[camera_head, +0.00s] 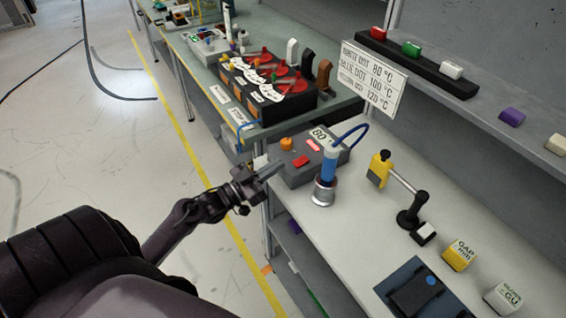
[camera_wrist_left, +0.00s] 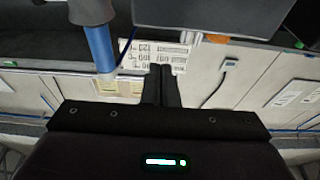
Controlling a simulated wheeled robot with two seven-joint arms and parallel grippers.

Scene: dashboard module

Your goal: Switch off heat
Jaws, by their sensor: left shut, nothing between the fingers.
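A grey control box (camera_head: 320,172) sits at the near-left end of the light bench, with an "80" display (camera_head: 321,134), an orange knob (camera_head: 287,143), a red switch (camera_head: 301,161) and a brighter red piece (camera_head: 313,145) on top. A blue-handled tool (camera_head: 330,165) stands upright in a metal holder (camera_head: 323,194) at the box's right. My left gripper (camera_head: 273,168) is shut and empty, its tips close to the box's left side; contact cannot be told. In the left wrist view, the shut fingers (camera_wrist_left: 163,73) point toward the sign, with the blue handle (camera_wrist_left: 99,48) to their left. My right gripper is not in view.
A yellow block with a black-handled rod (camera_head: 405,185), cubes (camera_head: 459,254) and a dark pad (camera_head: 395,275) lie to the right. A neighbouring bench holds a black rack (camera_head: 262,95). Open floor lies left.

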